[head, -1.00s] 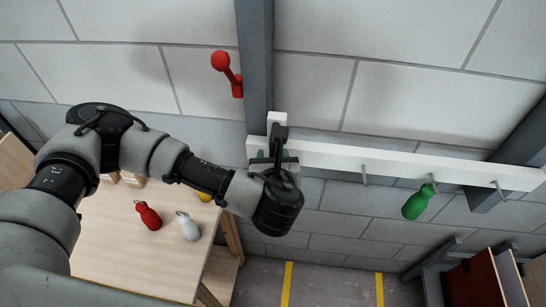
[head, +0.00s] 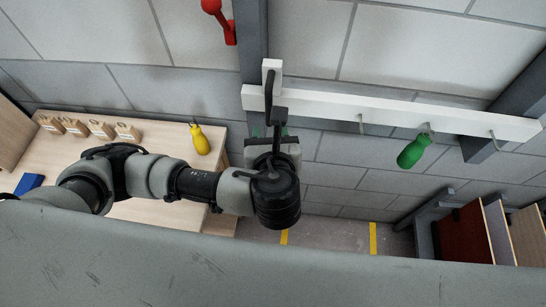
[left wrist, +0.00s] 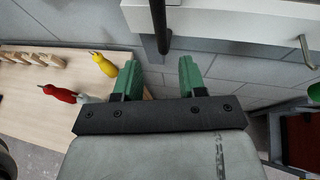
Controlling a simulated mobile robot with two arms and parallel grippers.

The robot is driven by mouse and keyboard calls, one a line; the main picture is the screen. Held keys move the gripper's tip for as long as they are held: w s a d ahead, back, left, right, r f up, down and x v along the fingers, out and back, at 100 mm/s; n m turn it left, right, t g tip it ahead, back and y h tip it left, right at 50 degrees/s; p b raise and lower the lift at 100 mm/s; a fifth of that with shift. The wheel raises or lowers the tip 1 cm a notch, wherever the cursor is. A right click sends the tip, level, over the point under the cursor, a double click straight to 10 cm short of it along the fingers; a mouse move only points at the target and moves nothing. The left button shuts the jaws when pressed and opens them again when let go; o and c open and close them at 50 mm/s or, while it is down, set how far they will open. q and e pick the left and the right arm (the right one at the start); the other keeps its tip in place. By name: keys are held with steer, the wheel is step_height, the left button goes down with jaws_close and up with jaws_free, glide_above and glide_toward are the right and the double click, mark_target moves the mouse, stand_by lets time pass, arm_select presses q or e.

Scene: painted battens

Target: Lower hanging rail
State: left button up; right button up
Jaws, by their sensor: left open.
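The white rail (head: 390,113) runs across the wall in the head view, with metal hooks and a green bottle-shaped piece (head: 414,150) hanging from one. At its left end a dark upright handle (head: 269,88) hangs in front of a white block. My left gripper (head: 269,136) is just below that end. In the left wrist view the rail (left wrist: 235,22) crosses the top, and the handle (left wrist: 161,28) points down between the open green fingers (left wrist: 158,75), just beyond their tips. Nothing is gripped. A red lever (head: 220,20) is on the left of the grey post. My right gripper is not in view.
A wooden table (head: 75,150) at left holds a yellow bottle (head: 200,139), several small wooden blocks (head: 100,129) and a blue item (head: 29,184). The wrist view also shows a red bottle (left wrist: 60,94). A grey post (head: 253,45) stands behind. Shelving (head: 462,232) is at lower right.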

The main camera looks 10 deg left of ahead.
arm_select(q)
steer(key=s, duration=0.2)
steer(key=s+d, duration=0.1)
steer(key=s, duration=0.2)
steer(key=shift+s+d, duration=0.1)
steer(key=shift+s, duration=0.1)
